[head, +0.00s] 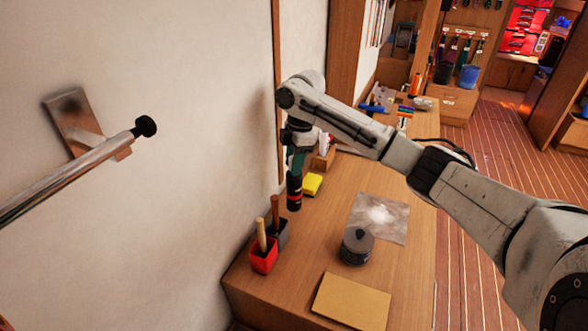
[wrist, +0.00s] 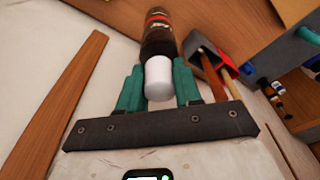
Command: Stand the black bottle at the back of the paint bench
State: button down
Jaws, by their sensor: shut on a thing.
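The black bottle (head: 294,190), with red bands, hangs upright below my gripper (head: 298,160) near the wall side of the paint bench (head: 310,235). In the wrist view the bottle (wrist: 158,38) points away from me, its white cap (wrist: 158,78) between the teal fingers of my gripper (wrist: 158,88). The gripper is shut on the bottle. I cannot tell whether the bottle's base touches the bench top.
A red pot (head: 263,259) and a dark pot (head: 279,236) with wooden handles stand near the wall. A yellow block (head: 312,184) lies close to the bottle. A dark round tin (head: 356,248), a grey sheet (head: 390,225) and a tan board (head: 350,302) occupy the right side.

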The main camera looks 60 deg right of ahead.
jog(key=shift+f+p, duration=0.6)
jog(key=shift+f, duration=1.05)
jog(key=c, duration=0.8)
grip_release()
jog(key=r+b, duration=0.1)
jog(key=r, duration=0.3)
jog(key=d+r+b, duration=0.1)
jog(key=r, duration=0.3)
jog(key=s+r, duration=0.1)
jog(key=r, duration=0.3)
jog(key=shift+d+b, duration=0.25)
jog(key=shift+b, duration=0.15)
